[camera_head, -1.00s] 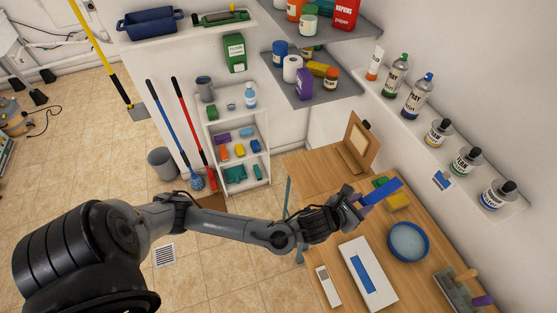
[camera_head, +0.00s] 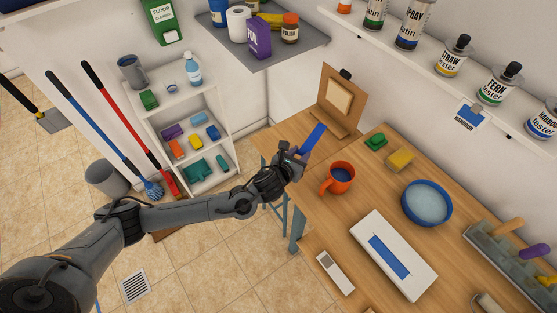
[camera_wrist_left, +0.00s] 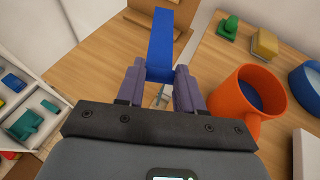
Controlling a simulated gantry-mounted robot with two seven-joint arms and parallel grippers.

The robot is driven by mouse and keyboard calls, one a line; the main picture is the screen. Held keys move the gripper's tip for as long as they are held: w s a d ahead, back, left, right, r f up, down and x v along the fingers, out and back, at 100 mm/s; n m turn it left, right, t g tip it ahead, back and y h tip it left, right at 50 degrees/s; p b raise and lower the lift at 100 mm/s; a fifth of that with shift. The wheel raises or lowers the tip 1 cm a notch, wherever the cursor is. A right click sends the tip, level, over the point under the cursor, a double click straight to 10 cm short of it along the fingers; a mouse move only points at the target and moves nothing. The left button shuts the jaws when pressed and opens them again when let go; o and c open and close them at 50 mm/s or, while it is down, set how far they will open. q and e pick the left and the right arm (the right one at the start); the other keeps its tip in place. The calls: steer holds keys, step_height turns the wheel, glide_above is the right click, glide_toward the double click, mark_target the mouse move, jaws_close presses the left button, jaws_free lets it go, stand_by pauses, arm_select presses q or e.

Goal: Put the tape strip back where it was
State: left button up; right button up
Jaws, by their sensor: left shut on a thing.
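My left gripper (camera_head: 296,154) is shut on a blue tape strip (camera_head: 314,137). The strip sticks out past the fingertips, above the table's far left part, in front of the wooden easel. In the left wrist view the strip (camera_wrist_left: 161,38) extends up from between the purple fingers (camera_wrist_left: 159,80). A white board (camera_head: 371,226) lies on the wooden table with a blue rectangle (camera_head: 390,257) on its middle. My right gripper is not in view.
An orange mug (camera_head: 337,178) stands right of the gripper. A shelf (camera_head: 210,100) stands left.

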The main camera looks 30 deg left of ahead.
arm_select(q)
steer(key=a+f+b, duration=0.3)
steer(key=a+f, duration=0.9)
steer(key=f, duration=0.3)
steer(key=shift+s+a+f, duration=0.15)
steer(key=shift+s+f, duration=0.05)
steer(key=shift+s, duration=0.15)
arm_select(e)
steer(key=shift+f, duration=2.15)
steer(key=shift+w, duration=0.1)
arm_select(q)
steer(key=o, duration=1)
